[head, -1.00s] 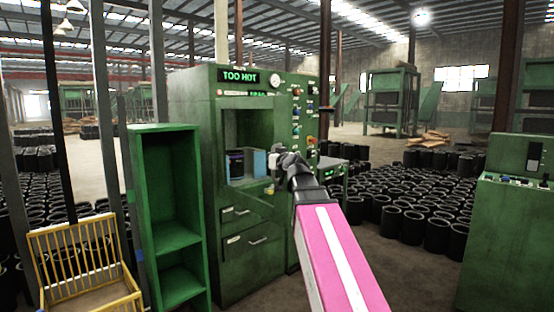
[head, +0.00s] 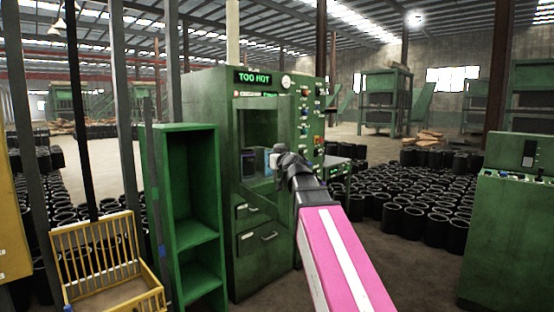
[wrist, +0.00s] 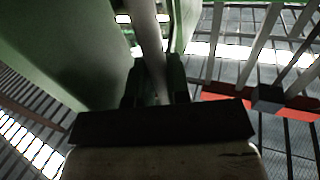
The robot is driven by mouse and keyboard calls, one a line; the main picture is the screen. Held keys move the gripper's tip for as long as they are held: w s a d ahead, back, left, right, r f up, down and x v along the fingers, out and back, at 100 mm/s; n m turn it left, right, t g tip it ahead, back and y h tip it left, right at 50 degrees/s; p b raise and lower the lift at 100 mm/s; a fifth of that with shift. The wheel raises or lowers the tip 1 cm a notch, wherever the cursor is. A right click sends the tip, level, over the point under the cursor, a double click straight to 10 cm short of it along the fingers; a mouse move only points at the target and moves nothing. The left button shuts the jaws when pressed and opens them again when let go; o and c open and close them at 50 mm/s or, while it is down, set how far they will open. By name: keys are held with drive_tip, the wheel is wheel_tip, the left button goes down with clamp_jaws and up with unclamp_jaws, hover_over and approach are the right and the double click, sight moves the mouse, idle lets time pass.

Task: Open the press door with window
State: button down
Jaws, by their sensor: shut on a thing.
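The green press (head: 213,95) stands in the middle of the head view with a lit "TOO HOT" sign. Its front has a windowed door (head: 258,125), and a dark cylinder (head: 248,163) and a pale blue item (head: 268,160) show inside. My gripper (head: 283,163) is at the right side of the door, partly hidden by my wrist. In the wrist view my gripper (wrist: 155,88) is shut on a pale upright bar, the door handle (wrist: 150,45), with a green surface to its left. I cannot tell how far the door stands open.
A tall green open shelf (head: 193,190) stands close left of the press, with a yellow wire cart (head: 105,262) beyond it. A green control console (head: 515,230) stands at right. Many black rubber sleeves (head: 420,190) cover the floor behind. Some bare floor shows between press and console.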

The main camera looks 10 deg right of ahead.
idle(0.3)
drive_tip(key=c, duration=1.1)
unclamp_jaws()
drive_tip(key=v, duration=1)
drive_tip(key=shift+s, duration=0.4)
